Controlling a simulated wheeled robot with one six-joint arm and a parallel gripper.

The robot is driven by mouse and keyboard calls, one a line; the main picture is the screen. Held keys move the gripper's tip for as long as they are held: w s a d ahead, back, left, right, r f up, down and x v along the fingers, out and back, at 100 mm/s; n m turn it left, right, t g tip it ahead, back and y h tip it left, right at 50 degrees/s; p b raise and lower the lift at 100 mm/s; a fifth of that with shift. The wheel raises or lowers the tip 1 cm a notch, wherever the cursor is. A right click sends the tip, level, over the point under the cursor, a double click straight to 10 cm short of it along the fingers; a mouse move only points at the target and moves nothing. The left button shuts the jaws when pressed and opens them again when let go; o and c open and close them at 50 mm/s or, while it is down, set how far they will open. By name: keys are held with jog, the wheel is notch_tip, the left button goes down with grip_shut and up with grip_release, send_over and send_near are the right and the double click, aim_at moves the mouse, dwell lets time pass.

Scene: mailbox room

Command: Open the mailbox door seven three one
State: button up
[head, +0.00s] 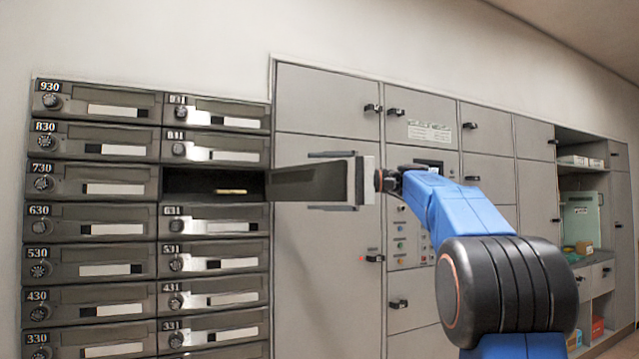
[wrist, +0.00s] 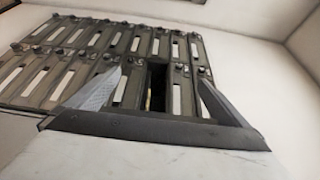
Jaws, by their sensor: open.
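The mailbox in the 731 position, between 831 and 631, has its dark compartment (head: 195,186) uncovered in the head view. Its door (head: 295,183) stands swung out to the right, hinged on the right side; its number is not visible. My gripper (head: 312,181) is open, one finger above the door and one below, apart from its edges as far as I can tell. A thin yellowish item (head: 231,192) lies inside the compartment. The wrist view shows the open compartment (wrist: 155,88) between my spread fingers.
The other mailbox doors, such as 730 (head: 100,188) and 631 (head: 230,227), are shut. Grey cabinets (head: 320,100) with black handles fill the wall to the right. An open shelf niche (head: 580,200) stands farther right.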

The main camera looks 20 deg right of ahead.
jog(key=v, duration=1.7)
jog(key=shift+d, duration=0.2)
